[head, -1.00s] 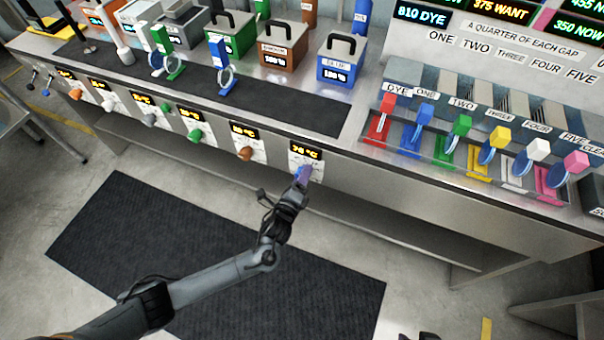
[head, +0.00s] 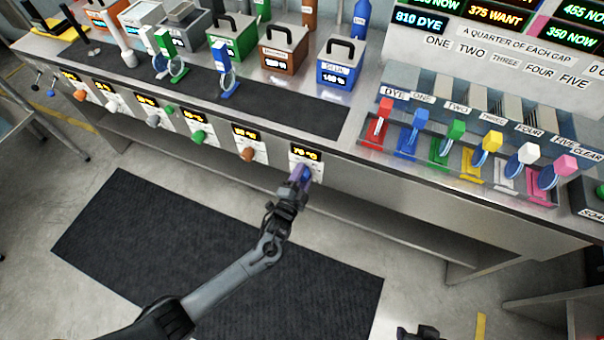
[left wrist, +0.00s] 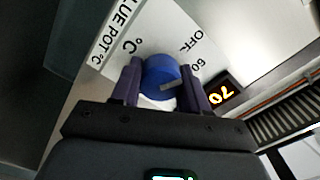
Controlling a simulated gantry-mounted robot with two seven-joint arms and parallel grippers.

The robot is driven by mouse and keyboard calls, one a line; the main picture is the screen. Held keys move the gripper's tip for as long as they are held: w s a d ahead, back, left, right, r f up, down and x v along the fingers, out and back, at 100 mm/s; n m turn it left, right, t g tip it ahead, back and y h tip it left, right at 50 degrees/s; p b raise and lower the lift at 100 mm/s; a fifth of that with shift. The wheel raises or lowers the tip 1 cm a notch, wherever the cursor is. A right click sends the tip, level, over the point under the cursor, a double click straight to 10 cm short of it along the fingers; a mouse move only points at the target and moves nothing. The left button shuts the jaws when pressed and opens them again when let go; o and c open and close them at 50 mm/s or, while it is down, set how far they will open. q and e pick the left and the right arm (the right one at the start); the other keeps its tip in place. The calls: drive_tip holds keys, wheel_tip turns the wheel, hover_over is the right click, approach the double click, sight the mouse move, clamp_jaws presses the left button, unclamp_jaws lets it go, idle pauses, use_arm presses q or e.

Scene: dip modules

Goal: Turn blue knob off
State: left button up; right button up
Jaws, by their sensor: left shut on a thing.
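The blue knob (left wrist: 160,80) sits on a white label plate (left wrist: 150,30) in the left wrist view, with "OFF", "60" and "BLUE POT" printed around it. In the head view my left gripper (head: 301,176) is at the front panel of the bench, below the "70 °C" display (head: 306,152), and largely hides the knob. The display also shows in the left wrist view (left wrist: 220,92), reading 70. The blue pot (head: 339,72) stands on the bench above.
Other knobs, such as the brown one (head: 247,154) and the green one (head: 198,136), line the panel to the left. Colored levers (head: 450,145) stand in a rack at the right. A dark mat (head: 210,255) lies on the floor.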

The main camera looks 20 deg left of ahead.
use_arm(q)
drive_tip(key=shift+w+d+r+n+p, duration=0.1)
drive_tip(key=shift+r+n+p, duration=0.05)
drive_tip(key=shift+n, duration=0.6)
drive_tip(key=shift+d+r+n+p, duration=0.1)
drive_tip(key=shift+r+n+p, duration=0.05)
drive_tip(key=shift+n, duration=0.6)
drive_tip(key=shift+r, duration=0.15)
drive_tip(key=o, duration=0.9)
drive_tip(key=shift+o, duration=0.7)
drive_tip(key=shift+f, duration=0.2)
drive_tip(key=shift+a, duration=0.1)
drive_tip(key=shift+s, duration=0.5)
drive_tip(key=s+p, duration=0.2)
drive_tip(key=s, duration=0.8)
drive_tip(key=shift+p, duration=0.35)
